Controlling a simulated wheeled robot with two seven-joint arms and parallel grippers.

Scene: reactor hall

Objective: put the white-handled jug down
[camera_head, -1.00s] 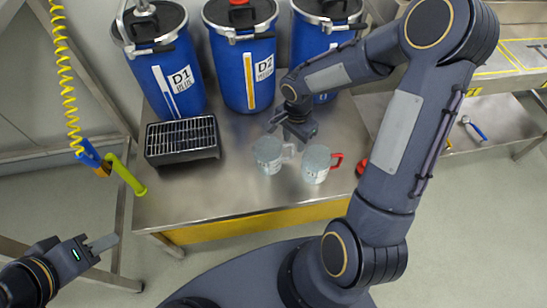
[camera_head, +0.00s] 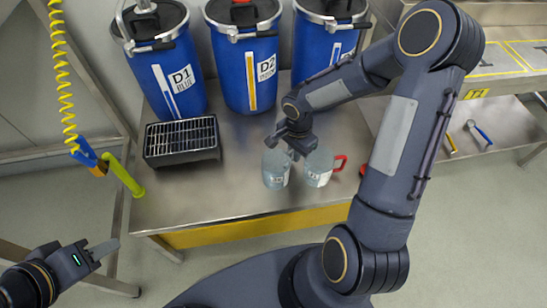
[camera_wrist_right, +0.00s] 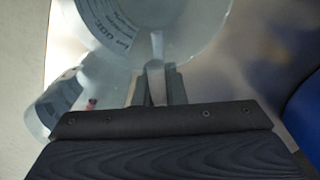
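The white-handled jug (camera_head: 276,171) is a clear grey jug near the front middle of the steel table (camera_head: 200,200). My right gripper (camera_head: 297,146) is at its handle side. In the right wrist view the pale handle (camera_wrist_right: 156,50) runs between my two fingers (camera_wrist_right: 157,88), which are shut on it, and the jug body (camera_wrist_right: 165,22) fills the top. I cannot tell whether its base touches the table. A red-handled jug (camera_head: 319,167) stands close on its right. My left gripper (camera_head: 103,250) is away from the table at lower left, seen edge-on; no held object shows.
Blue drums D1 (camera_head: 170,75) and D2 (camera_head: 248,65), and a third drum (camera_head: 322,45), stand along the back. A black slatted tray (camera_head: 182,141) is on the left. The table's front-left part is clear. A yellow coiled hose (camera_head: 63,70) hangs at left.

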